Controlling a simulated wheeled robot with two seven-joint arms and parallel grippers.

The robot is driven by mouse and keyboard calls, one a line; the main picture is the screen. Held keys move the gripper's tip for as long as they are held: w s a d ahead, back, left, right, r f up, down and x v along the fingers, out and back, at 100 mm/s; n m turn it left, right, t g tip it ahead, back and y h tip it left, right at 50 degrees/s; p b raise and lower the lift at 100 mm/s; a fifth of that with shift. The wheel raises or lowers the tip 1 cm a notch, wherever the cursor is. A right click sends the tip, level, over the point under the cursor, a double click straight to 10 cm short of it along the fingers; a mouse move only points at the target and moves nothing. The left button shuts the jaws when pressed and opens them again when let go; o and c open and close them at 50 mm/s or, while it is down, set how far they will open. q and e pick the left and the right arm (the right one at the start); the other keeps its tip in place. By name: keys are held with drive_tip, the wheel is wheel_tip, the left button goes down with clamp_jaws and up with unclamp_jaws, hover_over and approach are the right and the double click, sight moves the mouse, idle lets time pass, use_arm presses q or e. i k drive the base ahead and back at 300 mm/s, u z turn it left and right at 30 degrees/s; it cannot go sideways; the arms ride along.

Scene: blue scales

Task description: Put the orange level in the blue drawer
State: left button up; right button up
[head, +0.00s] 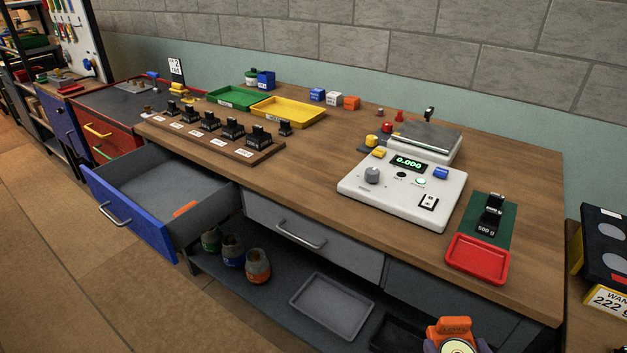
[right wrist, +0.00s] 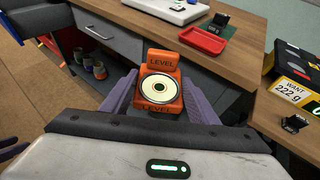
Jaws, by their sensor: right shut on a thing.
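The orange level (head: 449,327), marked LEVEL and with a round cream dial, shows at the bottom of the head view. My right gripper (head: 457,347) is shut on it, in front of the table's right part. In the right wrist view the level (right wrist: 160,65) sits between the purple fingers of the right gripper (right wrist: 158,92), its dial facing the camera. The blue drawer (head: 128,217) is pulled open at the left, with a grey inside. Purple parts at the left edge of the wrist view seem to be my left gripper (right wrist: 12,150); its jaws are unclear.
A small orange thing (head: 186,209) lies in the open drawer. A grey drawer (head: 315,236) beside it is shut. The wooden tabletop (head: 310,140) carries a white scale (head: 400,190) and a red tray (head: 478,259). Several jars and a grey tray (head: 332,305) are on the lower shelf.

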sight(150, 190)
drive_tip(key=k, duration=0.25)
drive_tip(key=u, duration=1.85)
drive_tip(key=i, duration=1.65)
drive_tip(key=z, duration=0.8)
drive_tip(key=i, duration=1)
drive_tip(key=z, duration=0.95)
